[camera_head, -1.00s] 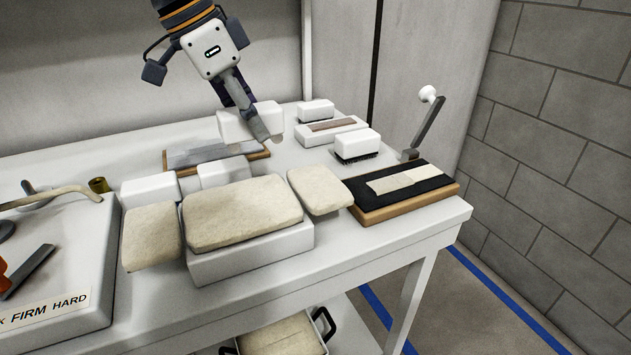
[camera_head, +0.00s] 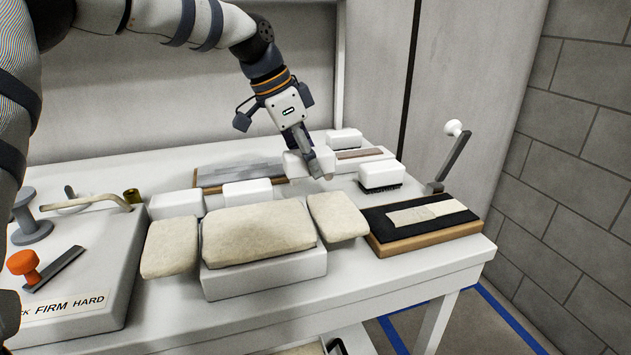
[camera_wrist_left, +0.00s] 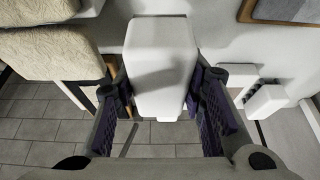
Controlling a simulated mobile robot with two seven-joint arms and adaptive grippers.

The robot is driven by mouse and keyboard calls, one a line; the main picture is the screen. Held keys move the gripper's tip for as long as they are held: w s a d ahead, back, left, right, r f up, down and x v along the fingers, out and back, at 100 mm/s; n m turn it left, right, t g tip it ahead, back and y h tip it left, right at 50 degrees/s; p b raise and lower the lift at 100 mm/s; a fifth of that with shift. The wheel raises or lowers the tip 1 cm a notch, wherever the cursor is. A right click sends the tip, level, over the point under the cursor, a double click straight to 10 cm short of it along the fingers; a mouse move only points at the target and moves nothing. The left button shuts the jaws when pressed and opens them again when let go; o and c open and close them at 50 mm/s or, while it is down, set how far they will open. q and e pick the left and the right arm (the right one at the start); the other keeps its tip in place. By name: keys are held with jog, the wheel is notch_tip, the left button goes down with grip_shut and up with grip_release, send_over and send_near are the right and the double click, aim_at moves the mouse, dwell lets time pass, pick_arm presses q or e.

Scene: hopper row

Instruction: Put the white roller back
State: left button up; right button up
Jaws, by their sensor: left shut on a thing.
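My left gripper (camera_head: 310,163) is shut on a white block with rounded edges (camera_head: 296,165). The gripper tilts downward and holds it low over the back of the white table, near the right end of a grey slab on a wooden base (camera_head: 238,174). In the left wrist view the white block (camera_wrist_left: 160,65) sits between both dark purple finger pads. I cannot tell from its shape whether it is the white roller. Whether its underside touches the table is hidden. My right gripper is not in view.
A white-backed brush (camera_head: 381,175) stands just right of the block, with another white block (camera_head: 343,138) behind. Beige pads (camera_head: 258,230) and two white blocks (camera_head: 248,192) lie in front. A black-topped board (camera_head: 452,218) and a crank handle (camera_head: 452,157) stand at right.

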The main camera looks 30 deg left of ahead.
aim_at(313, 181)
pick_arm(q)
jog(key=shift+w+a+f, duration=0.1)
jog(key=shift+w+f, duration=0.3)
jog(key=shift+f, duration=0.2)
jog(key=shift+w+f, duration=0.35)
jog(key=shift+f, duration=0.2)
jog(key=f, duration=0.3)
jog(key=shift+w+f, duration=0.15)
jog(key=shift+w, duration=0.1)
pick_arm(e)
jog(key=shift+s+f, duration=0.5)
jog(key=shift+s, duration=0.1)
pick_arm(q)
jog(key=o, duration=1.3)
jog(key=shift+f, duration=0.1)
